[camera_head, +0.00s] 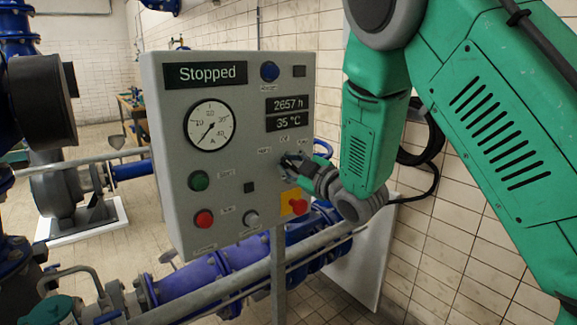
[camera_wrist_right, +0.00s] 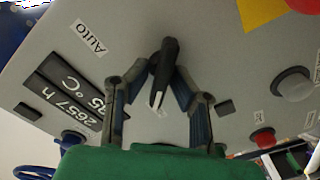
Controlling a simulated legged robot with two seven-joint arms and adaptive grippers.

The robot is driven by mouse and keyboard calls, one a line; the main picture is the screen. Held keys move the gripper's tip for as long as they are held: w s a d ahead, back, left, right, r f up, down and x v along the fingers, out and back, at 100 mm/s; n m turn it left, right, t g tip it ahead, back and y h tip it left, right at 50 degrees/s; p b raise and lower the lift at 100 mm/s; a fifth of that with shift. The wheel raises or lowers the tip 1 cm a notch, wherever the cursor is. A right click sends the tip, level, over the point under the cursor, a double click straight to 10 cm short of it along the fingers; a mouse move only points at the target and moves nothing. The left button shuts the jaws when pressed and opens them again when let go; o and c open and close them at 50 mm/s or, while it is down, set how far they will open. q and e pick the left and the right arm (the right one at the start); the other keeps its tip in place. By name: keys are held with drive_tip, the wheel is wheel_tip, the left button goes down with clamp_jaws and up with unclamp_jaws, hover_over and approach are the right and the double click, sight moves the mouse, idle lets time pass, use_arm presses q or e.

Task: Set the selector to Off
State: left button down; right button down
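The grey control box (camera_head: 235,75) stands in the middle of the head view. Its black selector (camera_wrist_right: 164,72) shows in the wrist view, its white-marked end pointing down, away from the "Auto" label (camera_wrist_right: 89,37). A label by that end is mostly hidden. My right gripper (camera_head: 297,167) is at the selector in the head view. In the wrist view my right gripper (camera_wrist_right: 164,70) has a finger on either side of the selector, tips against it.
A "Stopped" display (camera_head: 206,75), a gauge (camera_head: 209,125), a green button (camera_head: 199,181) and a red button (camera_head: 204,219) are on the box. A red emergency knob (camera_head: 298,206) on yellow sits just below my right gripper. Blue pipes (camera_head: 195,281) run below the box.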

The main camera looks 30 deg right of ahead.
drive_tip(key=shift+s+d+f, duration=0.2)
drive_tip(key=shift+d+f, duration=0.15)
drive_tip(key=shift+f, duration=0.15)
drive_tip(key=shift+a, duration=0.2)
drive_tip(key=shift+m, duration=0.3)
drive_tip(key=m, duration=0.4)
drive_tip(key=shift+d, duration=0.1)
drive_tip(key=m, duration=0.4)
drive_tip(key=shift+m, duration=0.3)
